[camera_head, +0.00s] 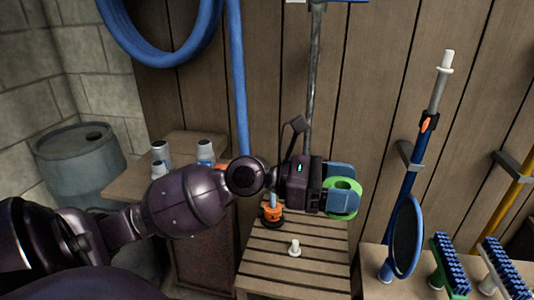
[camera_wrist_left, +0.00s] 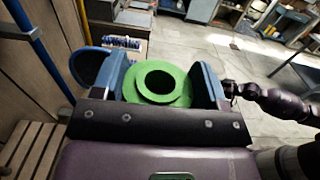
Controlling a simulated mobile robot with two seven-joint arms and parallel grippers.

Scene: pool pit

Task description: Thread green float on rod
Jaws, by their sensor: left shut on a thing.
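The green float (camera_head: 343,197) is a thick ring with a round hole. My left gripper (camera_head: 341,190) is shut on it, with a blue finger on either side, above the right back part of the slatted table. In the left wrist view the float (camera_wrist_left: 157,82) sits between the fingers, its hole facing the camera. An upright pole (camera_head: 438,88) with a grey upper part, white tip and blue lower part leans at the wall, right of and apart from the float. I cannot tell which upright is the task's rod. My right arm (camera_wrist_left: 285,104) shows in the left wrist view; its gripper is unclear.
The slatted table (camera_head: 290,272) bears an orange piece on a black base (camera_head: 272,214) and a white peg (camera_head: 294,248). A barrel (camera_head: 80,165) is at left.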

